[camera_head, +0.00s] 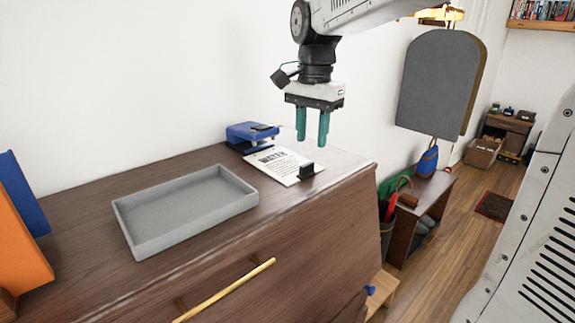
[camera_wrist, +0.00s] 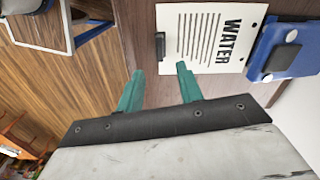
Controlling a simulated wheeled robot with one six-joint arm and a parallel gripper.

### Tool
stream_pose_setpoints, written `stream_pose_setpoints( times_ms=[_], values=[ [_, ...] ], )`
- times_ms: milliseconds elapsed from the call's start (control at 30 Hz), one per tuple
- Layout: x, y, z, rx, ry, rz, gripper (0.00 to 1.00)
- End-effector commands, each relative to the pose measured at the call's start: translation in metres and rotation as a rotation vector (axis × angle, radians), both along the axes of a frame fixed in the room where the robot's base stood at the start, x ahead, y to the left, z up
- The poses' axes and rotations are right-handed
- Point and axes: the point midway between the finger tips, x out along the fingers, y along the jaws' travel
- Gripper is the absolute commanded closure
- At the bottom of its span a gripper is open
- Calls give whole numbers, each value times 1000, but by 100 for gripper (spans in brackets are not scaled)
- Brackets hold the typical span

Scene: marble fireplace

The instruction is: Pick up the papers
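The papers (camera_head: 277,163) lie flat on the dark wooden cabinet top, with the printed word "WATER" facing up. A small black clip (camera_head: 306,171) sits at their edge. The papers also show in the wrist view (camera_wrist: 198,48), with the black clip (camera_wrist: 160,45) on their left edge. My gripper (camera_head: 313,142) is above the cabinet, pointing down, with its two green fingers apart and nothing between them. In the wrist view the fingers (camera_wrist: 158,80) are spread, short of the papers.
A blue hole punch (camera_head: 252,133) stands just behind the papers, against the wall side. A grey tray (camera_head: 186,210) sits to the left on the cabinet top (camera_head: 88,207). Orange and blue binders (camera_head: 20,235) stand at the far left. The cabinet's right edge is close to the papers.

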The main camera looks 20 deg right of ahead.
Motion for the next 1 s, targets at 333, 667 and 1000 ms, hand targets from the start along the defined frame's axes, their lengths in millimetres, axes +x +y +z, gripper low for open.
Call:
stream_pose_setpoints(
  times_ms=[333, 667, 1000],
  values=[
    [1, 0, -6, 3, -6, -197, 64],
    [-3, 9, -49, 3, -6, -192, 64],
    [-2, 9, -69, 2, -10, -192, 64]
  ],
)
